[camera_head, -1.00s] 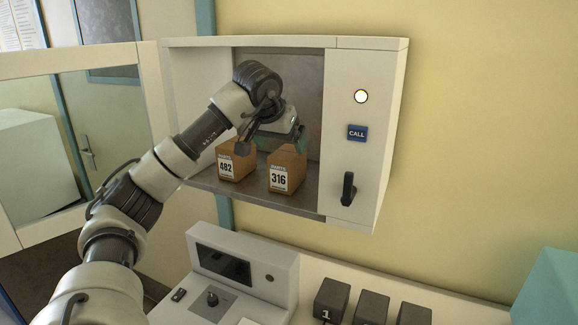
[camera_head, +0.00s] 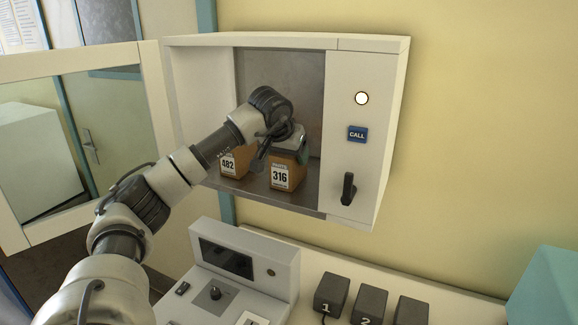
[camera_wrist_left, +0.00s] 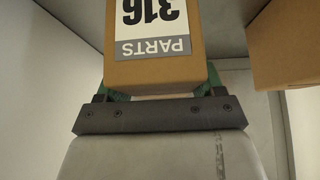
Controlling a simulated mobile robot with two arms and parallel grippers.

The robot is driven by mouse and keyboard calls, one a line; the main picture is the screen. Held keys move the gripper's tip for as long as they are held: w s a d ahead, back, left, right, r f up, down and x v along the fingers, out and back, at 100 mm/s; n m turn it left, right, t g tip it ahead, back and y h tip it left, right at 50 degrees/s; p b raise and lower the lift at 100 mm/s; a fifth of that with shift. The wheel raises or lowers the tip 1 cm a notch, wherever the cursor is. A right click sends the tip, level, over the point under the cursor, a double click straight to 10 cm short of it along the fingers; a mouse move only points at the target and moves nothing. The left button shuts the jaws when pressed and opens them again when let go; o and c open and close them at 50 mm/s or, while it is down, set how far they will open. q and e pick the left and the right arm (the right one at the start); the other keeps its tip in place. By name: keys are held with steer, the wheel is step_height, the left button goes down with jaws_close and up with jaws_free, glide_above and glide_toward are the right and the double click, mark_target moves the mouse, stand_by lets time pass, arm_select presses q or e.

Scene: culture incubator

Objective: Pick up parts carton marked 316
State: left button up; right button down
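The parts carton marked 316 (camera_head: 280,178) is a brown box with a white number label, standing upright on the cabinet floor. My left gripper (camera_head: 289,150) is over its top. In the left wrist view the carton (camera_wrist_left: 155,75) appears upside down between the green fingers (camera_wrist_left: 158,88), one at each side. I cannot tell whether they press on it or only stand beside it. The carton marked 482 (camera_head: 228,165) stands to its left, partly hidden by my arm. My right gripper is not in view.
The white cabinet (camera_head: 366,65) has its glazed door (camera_head: 50,150) open to the left. A CALL plate (camera_head: 357,133) and dark handle (camera_head: 348,189) are on its right panel. Below are a console (camera_head: 240,262) and numbered dark blocks (camera_head: 331,293). Another carton (camera_wrist_left: 290,45) is close beside in the wrist view.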

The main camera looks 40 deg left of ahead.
arm_select(q)
steer(key=c, duration=0.6)
steer(key=shift+o, duration=0.2)
